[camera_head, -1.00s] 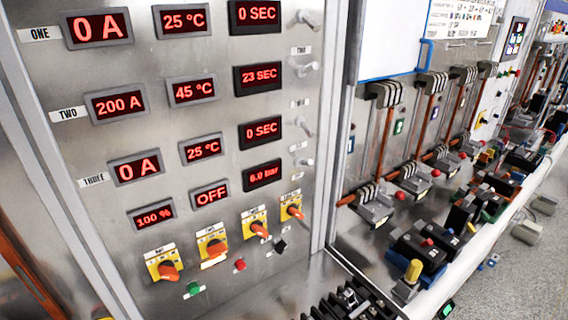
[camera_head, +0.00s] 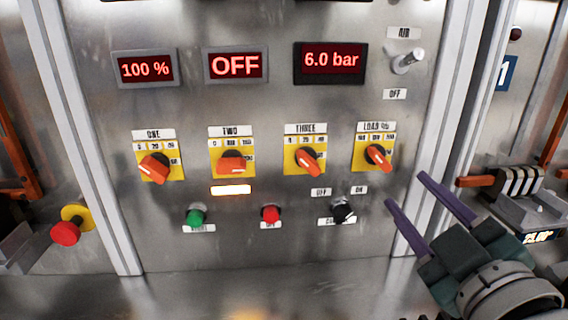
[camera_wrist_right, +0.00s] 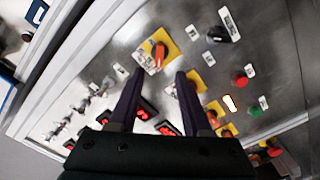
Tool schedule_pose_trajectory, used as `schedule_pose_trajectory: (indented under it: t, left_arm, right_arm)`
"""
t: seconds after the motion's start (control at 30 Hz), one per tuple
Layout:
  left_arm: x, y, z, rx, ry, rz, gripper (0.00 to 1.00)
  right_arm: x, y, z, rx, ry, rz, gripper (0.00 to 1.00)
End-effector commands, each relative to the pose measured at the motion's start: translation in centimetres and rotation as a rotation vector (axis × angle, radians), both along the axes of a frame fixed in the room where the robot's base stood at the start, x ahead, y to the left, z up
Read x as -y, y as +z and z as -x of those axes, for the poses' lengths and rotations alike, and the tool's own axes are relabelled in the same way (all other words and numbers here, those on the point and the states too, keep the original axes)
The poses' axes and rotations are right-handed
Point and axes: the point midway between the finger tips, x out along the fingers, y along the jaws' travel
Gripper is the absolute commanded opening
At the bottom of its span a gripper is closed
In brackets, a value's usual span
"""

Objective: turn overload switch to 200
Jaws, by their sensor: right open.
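The load switch (camera_head: 378,157) is an orange knob on a yellow plate under a label that seems to read LOAD %. It is the rightmost knob in its row, with its handle slanted from upper left to lower right. Small scale numbers are too blurred to read surely. The display (camera_head: 147,69) above the row reads 100 %. My right gripper (camera_head: 407,190) is open and empty, to the lower right of the load switch and apart from it. In the wrist view the load switch (camera_wrist_right: 158,55) shows just beyond and between the open fingertips. My left gripper is not in view.
Similar orange knobs ONE (camera_head: 153,168), TWO (camera_head: 232,163) and THREE (camera_head: 308,162) stand to the left. Below are a green button (camera_head: 196,216), a red button (camera_head: 271,214) and a black selector (camera_head: 343,210). An air lever (camera_head: 408,61) juts out above right. A metal post bounds the panel's right side.

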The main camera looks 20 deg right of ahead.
Motion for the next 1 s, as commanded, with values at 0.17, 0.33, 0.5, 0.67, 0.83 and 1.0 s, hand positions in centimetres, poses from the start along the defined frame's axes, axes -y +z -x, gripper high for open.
schedule_pose_trajectory:
  t: [0.17,0.33,0.5,0.67,0.83,1.0]
  left_arm:
    - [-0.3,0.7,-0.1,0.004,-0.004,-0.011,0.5]
    - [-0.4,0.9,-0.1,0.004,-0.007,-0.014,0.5]
    - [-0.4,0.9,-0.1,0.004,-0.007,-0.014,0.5]
    - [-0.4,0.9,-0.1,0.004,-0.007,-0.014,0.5]
    - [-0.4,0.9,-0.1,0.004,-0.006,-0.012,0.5]
    - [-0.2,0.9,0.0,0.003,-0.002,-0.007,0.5]
  right_arm:
    - [0.7,0.5,-2.8,0.005,0.0,-0.001,0.49]
    - [1.4,0.4,-5.9,0.003,0.001,-0.001,0.49]
    - [2.0,0.2,-8.0,0.001,0.0,-0.003,0.49]
    - [2.2,0.2,-8.9,0.001,0.0,-0.003,0.49]
    - [2.2,0.2,-9.0,0.0,0.001,-0.003,0.49]
    - [2.2,0.2,-9.0,0.0,0.001,-0.003,0.41]
